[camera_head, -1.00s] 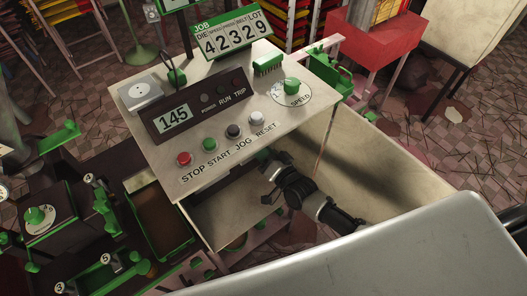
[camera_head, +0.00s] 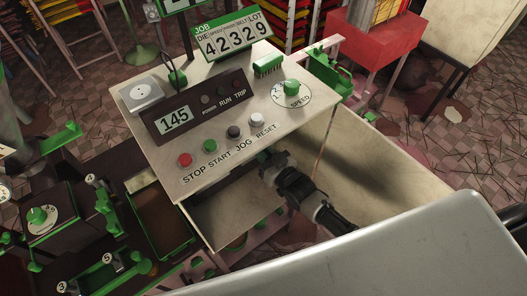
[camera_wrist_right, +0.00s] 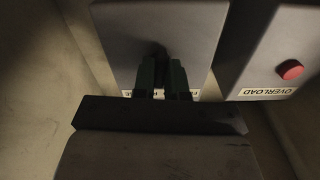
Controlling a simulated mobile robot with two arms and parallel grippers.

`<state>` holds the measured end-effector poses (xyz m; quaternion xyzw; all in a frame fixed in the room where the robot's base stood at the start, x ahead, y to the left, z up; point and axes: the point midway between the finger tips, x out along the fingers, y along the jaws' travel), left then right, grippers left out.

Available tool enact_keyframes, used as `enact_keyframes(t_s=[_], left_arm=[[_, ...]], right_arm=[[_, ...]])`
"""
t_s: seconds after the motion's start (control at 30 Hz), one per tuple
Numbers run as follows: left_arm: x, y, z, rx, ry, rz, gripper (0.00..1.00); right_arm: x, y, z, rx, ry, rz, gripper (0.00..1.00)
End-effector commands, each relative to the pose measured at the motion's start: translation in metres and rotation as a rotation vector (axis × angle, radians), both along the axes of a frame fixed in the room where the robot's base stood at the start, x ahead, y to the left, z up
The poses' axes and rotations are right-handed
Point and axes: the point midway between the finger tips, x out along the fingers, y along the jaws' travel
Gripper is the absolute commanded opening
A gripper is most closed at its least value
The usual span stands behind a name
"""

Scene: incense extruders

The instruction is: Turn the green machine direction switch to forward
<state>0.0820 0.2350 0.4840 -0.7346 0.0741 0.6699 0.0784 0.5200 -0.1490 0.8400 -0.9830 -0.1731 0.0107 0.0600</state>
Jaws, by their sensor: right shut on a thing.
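The front of the machine's control console (camera_head: 205,190) shows in the head view. My right gripper (camera_head: 268,163) reaches in under its front edge, and its fingertips are hidden there. In the right wrist view, my right gripper (camera_wrist_right: 162,72) has two dark green fingers close together against a grey switch plate (camera_wrist_right: 120,35). The fingers are shut on a small dark switch (camera_wrist_right: 158,50), mostly hidden between and beyond them. A white label (camera_wrist_right: 192,94) below is largely covered, so the switch's setting cannot be read. My left gripper is not in view.
A grey box with a red OVERLOAD button (camera_wrist_right: 290,70) stands right of the switch plate. Pale walls enclose this space closely. On the console top are a red STOP button (camera_head: 184,160), other buttons and a green SPEED knob (camera_head: 291,87).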

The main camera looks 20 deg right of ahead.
Motion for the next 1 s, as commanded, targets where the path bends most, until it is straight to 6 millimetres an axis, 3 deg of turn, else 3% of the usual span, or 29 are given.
enact_keyframes(t_s=[0.6,1.0], left_arm=[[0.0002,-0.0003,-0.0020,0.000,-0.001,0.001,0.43],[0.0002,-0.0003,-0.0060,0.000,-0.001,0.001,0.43]], right_arm=[[-0.0002,-0.0003,-0.0009,-0.545,-0.197,-0.001,0.00],[-0.0001,0.0000,-0.0006,-0.790,-0.287,-0.001,0.00]])
